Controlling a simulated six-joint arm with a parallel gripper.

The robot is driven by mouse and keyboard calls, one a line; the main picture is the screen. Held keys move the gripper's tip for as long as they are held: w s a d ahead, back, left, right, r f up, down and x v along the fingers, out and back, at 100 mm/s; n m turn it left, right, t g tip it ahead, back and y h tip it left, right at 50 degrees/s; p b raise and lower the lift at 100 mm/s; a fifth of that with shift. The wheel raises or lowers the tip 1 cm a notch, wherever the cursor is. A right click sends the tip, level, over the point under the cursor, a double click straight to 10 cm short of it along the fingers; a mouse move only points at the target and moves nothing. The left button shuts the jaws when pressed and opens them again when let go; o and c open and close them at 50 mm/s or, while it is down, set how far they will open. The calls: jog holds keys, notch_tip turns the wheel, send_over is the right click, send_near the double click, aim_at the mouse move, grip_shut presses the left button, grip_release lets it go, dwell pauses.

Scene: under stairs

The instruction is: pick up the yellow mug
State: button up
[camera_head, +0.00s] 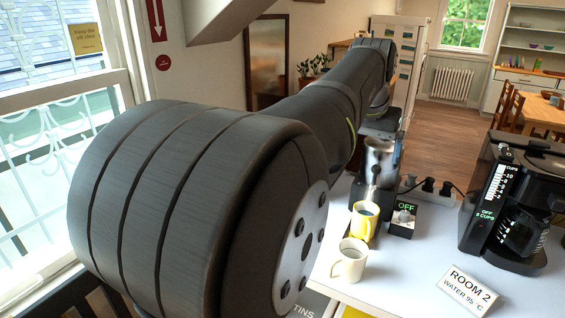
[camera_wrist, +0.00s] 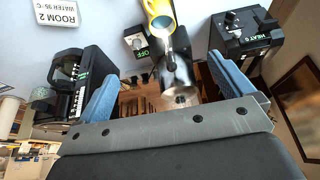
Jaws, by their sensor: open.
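The yellow mug (camera_head: 366,222) stands upright on the dark base of a steel machine (camera_head: 380,160), under its spout, in the head view. In the wrist view the yellow mug (camera_wrist: 156,10) is at the top edge, partly cut off, with the steel machine below it in the picture. My gripper (camera_wrist: 162,68) is open and empty, its two blue fingers wide apart. The mug lies beyond the fingertips in that picture, not between them.
A cream mug (camera_head: 350,260) stands close in front of the yellow one. An OFF switch box (camera_head: 403,219), a black coffee maker (camera_head: 510,205) and a ROOM 2 sign (camera_head: 468,291) share the white counter (camera_head: 415,275). A black HEAT box (camera_wrist: 245,38) shows in the wrist view.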

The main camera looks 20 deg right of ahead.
jog(key=w+d+f+m+g+h, duration=0.1)
jog(key=w+d+f+m+g, duration=0.2)
jog(key=w+f+m, duration=0.65)
send_near(366, 208)
notch_tip(366, 208, down, 2)
jog(key=s, duration=0.2)
jog(key=shift+n, duration=0.45)
jog(key=shift+s+a+x, duration=0.1)
jog(key=shift+s+x, duration=0.1)
jog(key=shift+x, duration=1.25)
jog(key=shift+s+a+x, duration=0.1)
jog(key=shift+s+x, duration=0.05)
jog(key=shift+x, duration=1.35)
jog(key=shift+c, duration=0.4)
jog(key=c, duration=1.5)
jog(key=shift+o, duration=0.2)
jog(key=shift+r, duration=0.1)
jog(key=shift+r, duration=0.15)
